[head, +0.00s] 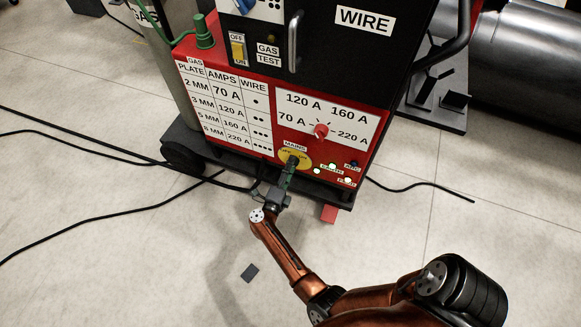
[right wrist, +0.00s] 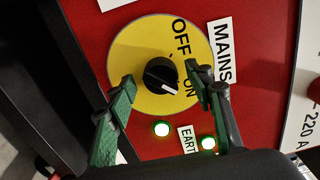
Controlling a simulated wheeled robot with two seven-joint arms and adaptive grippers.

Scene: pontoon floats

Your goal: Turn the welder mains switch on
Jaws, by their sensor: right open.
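The welder mains switch is a black knob (right wrist: 161,75) on a yellow disc (right wrist: 128,52) marked OFF and ON, beneath a MAINS label. A white mark shows on the knob's lower right, towards the ON word; its exact setting is hard to read. In the head view the yellow disc (head: 303,161) is low on the red front panel, partly covered by my gripper. My right gripper (right wrist: 160,80) is open, its green fingers on either side of the knob, with gaps visible on both sides. It also shows in the head view (head: 288,172). My left gripper is not in view.
Two green-white lights (right wrist: 185,136) glow beside the disc. A red selector knob (head: 321,131) is above it. The welder (head: 350,90) stands on a wheeled base beside a gas cylinder (head: 180,70). Black cables (head: 95,215) cross the floor. Open floor lies in front.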

